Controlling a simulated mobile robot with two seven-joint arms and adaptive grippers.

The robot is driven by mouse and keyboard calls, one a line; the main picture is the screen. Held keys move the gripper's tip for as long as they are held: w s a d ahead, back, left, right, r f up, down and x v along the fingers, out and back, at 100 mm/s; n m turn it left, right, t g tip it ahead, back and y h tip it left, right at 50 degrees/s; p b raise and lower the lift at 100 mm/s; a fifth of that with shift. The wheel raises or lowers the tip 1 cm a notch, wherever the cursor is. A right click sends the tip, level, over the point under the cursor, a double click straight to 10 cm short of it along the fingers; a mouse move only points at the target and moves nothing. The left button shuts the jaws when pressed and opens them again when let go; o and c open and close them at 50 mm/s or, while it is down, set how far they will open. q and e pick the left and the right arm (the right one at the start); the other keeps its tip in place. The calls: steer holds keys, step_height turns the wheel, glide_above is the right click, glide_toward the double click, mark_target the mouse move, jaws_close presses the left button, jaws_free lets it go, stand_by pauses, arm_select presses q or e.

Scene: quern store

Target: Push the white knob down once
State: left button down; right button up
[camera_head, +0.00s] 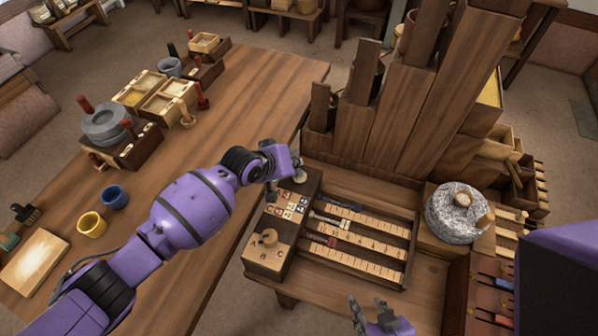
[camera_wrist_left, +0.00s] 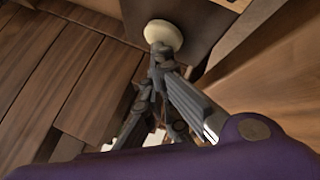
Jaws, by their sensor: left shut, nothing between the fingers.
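The white knob (camera_wrist_left: 163,34) is a pale, round, flat-topped piece on a dark wooden surface in the left wrist view. In the head view it shows small and pale (camera_head: 300,175) at the back end of the wooden box with number tiles. My left gripper (camera_wrist_left: 160,50) is shut and empty, its fingertips at the knob's near edge and partly covering it. I cannot tell whether they touch it. In the head view my left gripper (camera_head: 294,168) is beside the knob. My right gripper (camera_head: 371,312) is open and empty at the bottom, away from the knob.
Ruled wooden strips (camera_head: 362,237) lie right of the tile box (camera_head: 267,255). Tall wooden chutes (camera_head: 395,125) rise behind, and a grey millstone (camera_head: 453,212) stands at right. The table (camera_head: 255,90) at left holds wooden trays and two cups (camera_head: 92,223).

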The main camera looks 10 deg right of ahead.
arm_select(q)
steer(key=shift+r+p, duration=0.4)
steer(key=shift+r, duration=0.15)
arm_select(e)
steer(key=shift+w+r, duration=0.15)
steer(key=shift+r, duration=0.05)
arm_select(q)
steer(key=shift+r+p, duration=0.35)
steer(key=shift+r, duration=0.3)
arm_select(e)
steer(key=shift+w+r, duration=0.5)
steer(key=shift+r, duration=0.2)
steer(key=shift+w+r, duration=0.1)
arm_select(q)
steer(key=shift+r, duration=0.1)
